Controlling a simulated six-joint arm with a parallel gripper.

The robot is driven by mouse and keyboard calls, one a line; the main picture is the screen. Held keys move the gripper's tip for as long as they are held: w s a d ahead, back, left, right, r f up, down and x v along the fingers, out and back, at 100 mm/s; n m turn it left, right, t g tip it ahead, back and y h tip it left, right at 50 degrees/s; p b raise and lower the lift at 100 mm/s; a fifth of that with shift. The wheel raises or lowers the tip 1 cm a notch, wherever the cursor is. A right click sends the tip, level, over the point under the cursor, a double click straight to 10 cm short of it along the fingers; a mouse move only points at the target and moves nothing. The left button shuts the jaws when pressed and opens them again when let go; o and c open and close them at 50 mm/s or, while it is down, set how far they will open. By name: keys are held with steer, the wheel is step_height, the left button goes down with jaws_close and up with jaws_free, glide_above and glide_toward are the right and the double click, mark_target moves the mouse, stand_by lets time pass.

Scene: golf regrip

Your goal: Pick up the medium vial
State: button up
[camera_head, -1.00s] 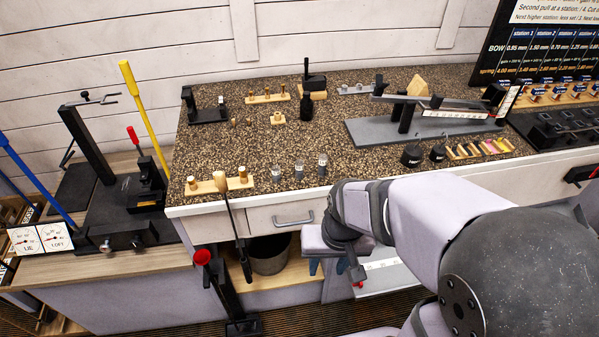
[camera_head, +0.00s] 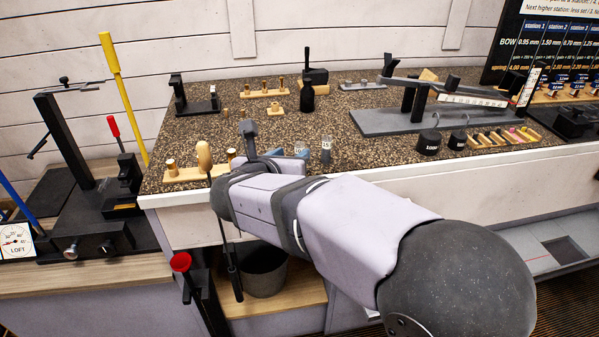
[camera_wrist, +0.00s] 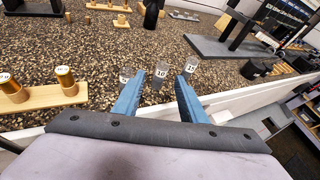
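Three small clear vials with white labels stand in a row near the bench's front edge. In the wrist view the middle vial (camera_wrist: 160,73), labelled 10, is seen between my fingertips. My gripper (camera_wrist: 159,82) has blue fingers and is open and empty, on the near side of the row. In the head view my wrist hides much of the vials; the right vial (camera_head: 326,150) shows clearly beside my gripper (camera_head: 288,153).
A black bottle (camera_head: 307,96) stands behind the vials. A grey balance base (camera_head: 385,124) and black weights (camera_head: 429,143) are to the right.

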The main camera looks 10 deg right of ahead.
steer(key=shift+s+a+f+m+g+b, duration=0.15)
steer(key=shift+f+m+b, duration=0.1)
steer(key=shift+f+m, duration=0.2)
steer(key=shift+s+d+f+m+g+b, duration=0.1)
steer(key=shift+f+m+g+b, duration=0.1)
steer(key=shift+f+m, duration=0.25)
steer(key=shift+w+r+h, duration=0.1)
steer(key=shift+h, duration=0.2)
steer(key=shift+p+x, duration=0.5)
steer(key=shift+x, duration=3.1)
steer(key=shift+w+a+r, duration=0.1)
steer(key=shift+r, duration=0.05)
jaws_close()
